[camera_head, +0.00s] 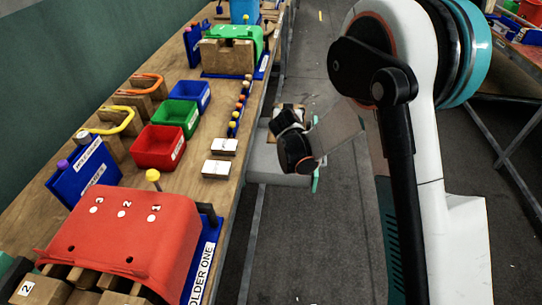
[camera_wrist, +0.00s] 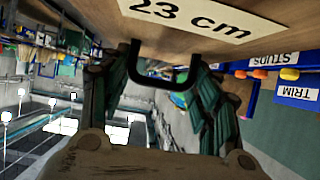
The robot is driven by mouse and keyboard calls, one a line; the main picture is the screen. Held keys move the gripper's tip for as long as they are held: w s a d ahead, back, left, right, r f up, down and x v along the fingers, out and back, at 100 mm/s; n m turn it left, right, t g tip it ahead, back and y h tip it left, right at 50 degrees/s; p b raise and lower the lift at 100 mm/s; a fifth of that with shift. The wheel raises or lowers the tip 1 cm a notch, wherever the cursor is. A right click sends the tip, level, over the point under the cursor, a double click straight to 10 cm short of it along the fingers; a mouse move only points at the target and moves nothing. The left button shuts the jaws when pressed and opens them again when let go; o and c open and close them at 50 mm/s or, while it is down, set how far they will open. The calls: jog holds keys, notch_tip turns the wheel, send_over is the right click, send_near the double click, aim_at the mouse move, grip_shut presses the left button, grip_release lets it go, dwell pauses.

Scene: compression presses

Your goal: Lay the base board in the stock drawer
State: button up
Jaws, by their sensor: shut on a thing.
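The base board (camera_wrist: 90,18) fills the top of the wrist view as a wooden panel with a white "23 cm" label and a black U-shaped handle (camera_wrist: 165,78). My gripper (camera_wrist: 163,82) is shut on the board at this handle, one dark green finger on each side. In the head view my gripper (camera_head: 293,143) is over the grey stock drawer (camera_head: 262,163), which stands out from the bench's right edge. Only a small brown bit of the board (camera_head: 288,108) shows there; my wrist hides the rest. I cannot tell whether the board touches the drawer.
The wooden bench (camera_head: 190,190) runs along the left.

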jog(key=shift+w+a, duration=0.25)
jog(key=shift+a, duration=0.35)
jog(key=shift+w+a, duration=0.25)
jog(key=shift+a, duration=0.3)
notch_tip(320, 180, down, 20)
jog(key=b, duration=0.7)
jog(key=shift+r, duration=0.2)
jog(key=o, duration=1.2)
jog(key=p+v, duration=0.3)
jog(key=v, duration=0.9)
jog(key=shift+p, duration=0.3)
jog(key=shift+a, duration=0.1)
